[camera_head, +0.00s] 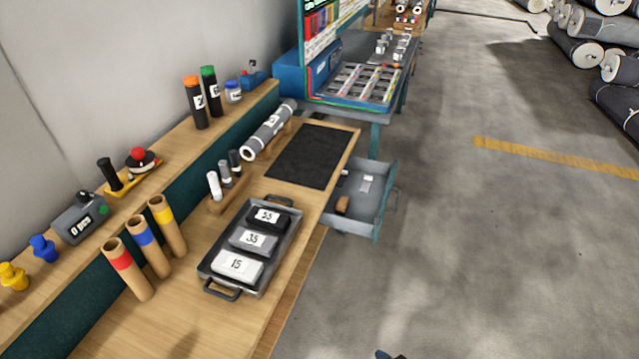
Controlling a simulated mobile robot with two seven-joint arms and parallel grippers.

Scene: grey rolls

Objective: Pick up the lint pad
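I cannot tell for sure which thing is the lint pad. An open grey drawer (375,212) under the bench's right side holds a small brown block (343,205) and a small pale grey item (366,183). A flat black mat (312,155) lies on the bench top. A grey tray (281,262) with two handles holds blocks marked 55 (268,217), 35 (254,239) and 15 (237,265). Neither gripper can be made out. Only a small dark shape shows at the bottom edge, too little to identify.
The wooden bench (185,318) also bears cardboard tubes (148,246), a grey roll (268,130) on a stand and small bottles. A raised shelf runs along the wall. A second table (350,50) stands beyond. The concrete floor (500,260) at right is clear.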

